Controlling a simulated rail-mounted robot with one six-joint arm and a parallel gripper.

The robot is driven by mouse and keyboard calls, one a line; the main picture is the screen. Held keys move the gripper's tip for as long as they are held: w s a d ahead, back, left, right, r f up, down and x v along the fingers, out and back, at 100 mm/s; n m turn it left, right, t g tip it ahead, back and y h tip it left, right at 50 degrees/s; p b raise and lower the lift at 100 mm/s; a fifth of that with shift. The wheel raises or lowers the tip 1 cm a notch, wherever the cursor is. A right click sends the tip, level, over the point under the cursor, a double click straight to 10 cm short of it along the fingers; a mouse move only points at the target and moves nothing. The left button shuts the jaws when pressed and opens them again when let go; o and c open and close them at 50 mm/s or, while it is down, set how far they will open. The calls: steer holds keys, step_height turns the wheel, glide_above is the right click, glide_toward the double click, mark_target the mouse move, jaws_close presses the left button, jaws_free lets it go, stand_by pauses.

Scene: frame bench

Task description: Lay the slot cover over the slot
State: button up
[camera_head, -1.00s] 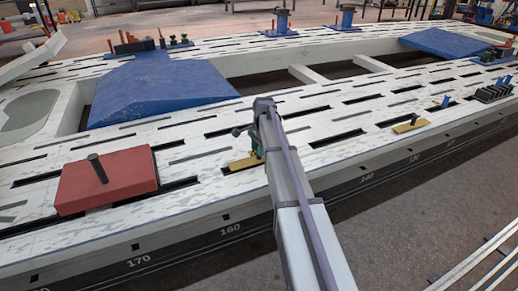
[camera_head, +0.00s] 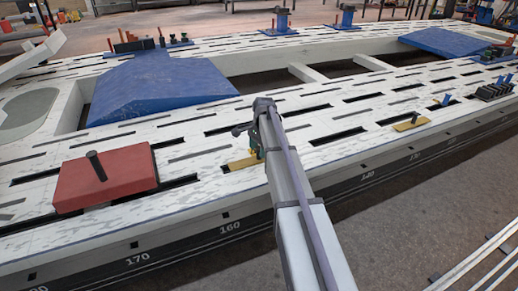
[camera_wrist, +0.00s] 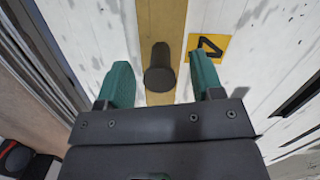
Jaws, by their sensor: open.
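A yellow-brown strip with a dark round knob, which looks like the slot cover (camera_head: 241,164), lies on the white slotted bench top near its front edge. In the wrist view the strip (camera_wrist: 165,18) runs away from my gripper, with its knob (camera_wrist: 160,78) pointing up at the camera. My gripper (camera_wrist: 160,64) is open, its two green fingers on either side of the knob with gaps between. In the head view my gripper (camera_head: 256,150) is at the strip's right end and partly hides it. A dark open slot (camera_head: 337,138) lies to the right; which slot is meant I cannot tell.
A red block with a dark peg (camera_head: 120,177) sits on the bench at left. Another yellow strip (camera_head: 411,124) lies further right, near black clamps (camera_head: 495,89). Blue wedges (camera_head: 160,85) stand behind. A yellow marker (camera_wrist: 211,46) is beside the strip.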

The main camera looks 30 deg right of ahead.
step_height(320, 180, up, 11)
steer(key=d+p, duration=0.1)
steer(key=p, duration=0.9)
steer(key=shift+d+p, duration=0.15)
steer(key=shift+p, duration=0.2)
steer(key=shift+w+f, duration=0.1)
steer(key=shift+f, duration=0.05)
steer(key=s+a+n+h, duration=0.1)
steer(key=s+a+n, duration=0.8)
steer(key=s, duration=0.5)
steer(key=s+a+n, duration=0.7)
steer(key=s+a, duration=0.4)
steer(key=s, duration=0.3)
step_height(320, 180, up, 36)
steer(key=a+p, duration=0.2)
steer(key=p, duration=3.4)
steer(key=shift+a, duration=0.2)
